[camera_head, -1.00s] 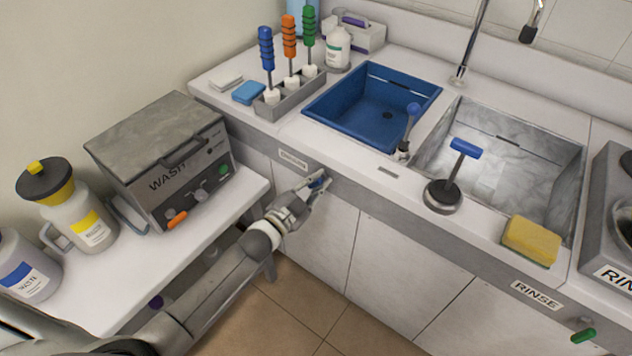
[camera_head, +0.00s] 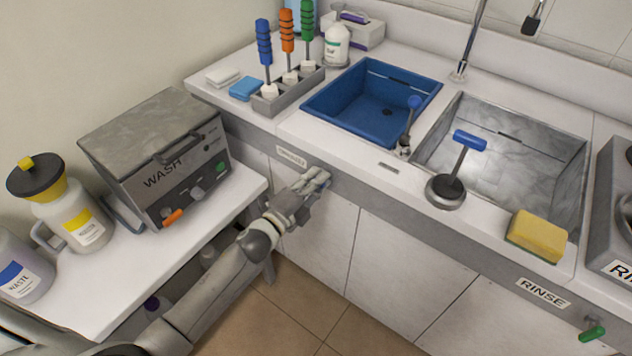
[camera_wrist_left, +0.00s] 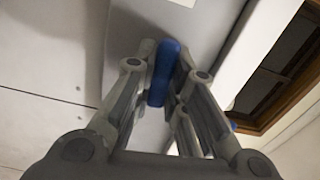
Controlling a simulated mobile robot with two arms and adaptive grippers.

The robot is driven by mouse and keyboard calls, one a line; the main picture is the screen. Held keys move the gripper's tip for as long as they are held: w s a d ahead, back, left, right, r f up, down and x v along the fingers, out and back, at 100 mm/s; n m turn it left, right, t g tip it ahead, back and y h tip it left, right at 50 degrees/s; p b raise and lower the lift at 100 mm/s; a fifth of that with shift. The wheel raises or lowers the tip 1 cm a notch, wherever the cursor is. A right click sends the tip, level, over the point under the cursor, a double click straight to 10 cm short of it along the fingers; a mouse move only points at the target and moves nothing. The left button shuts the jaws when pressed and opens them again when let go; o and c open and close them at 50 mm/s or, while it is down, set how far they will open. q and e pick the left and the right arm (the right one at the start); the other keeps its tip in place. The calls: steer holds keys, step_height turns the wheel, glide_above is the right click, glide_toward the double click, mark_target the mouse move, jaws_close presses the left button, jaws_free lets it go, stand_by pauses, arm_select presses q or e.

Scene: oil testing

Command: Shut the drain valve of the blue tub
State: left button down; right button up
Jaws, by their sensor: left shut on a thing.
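The blue tub (camera_head: 372,104) is set into the counter at the back middle. Below it, on the counter's front panel, my left gripper (camera_head: 322,178) is at the place where a blue handle showed a second ago. In the left wrist view the blue valve handle (camera_wrist_left: 163,72) stands between the fingers of my left gripper (camera_wrist_left: 165,70), which is shut on it. The handle is hidden behind the gripper in the head view. My right gripper does not show.
A metal rinse sink (camera_head: 500,150) is right of the tub, with a green handle (camera_head: 592,333) below the RINSE label. A blue-topped stand (camera_head: 446,190) and yellow sponge (camera_head: 538,236) are near the counter edge. The wash unit (camera_head: 160,155) stands left of my arm.

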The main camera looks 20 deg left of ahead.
arm_select(q)
steer(key=shift+f+m, duration=0.15)
steer(key=shift+m, duration=0.45)
steer(key=c, duration=1.4)
jaws_free()
steer(key=shift+c, duration=0.2)
steer(key=v, duration=1.2)
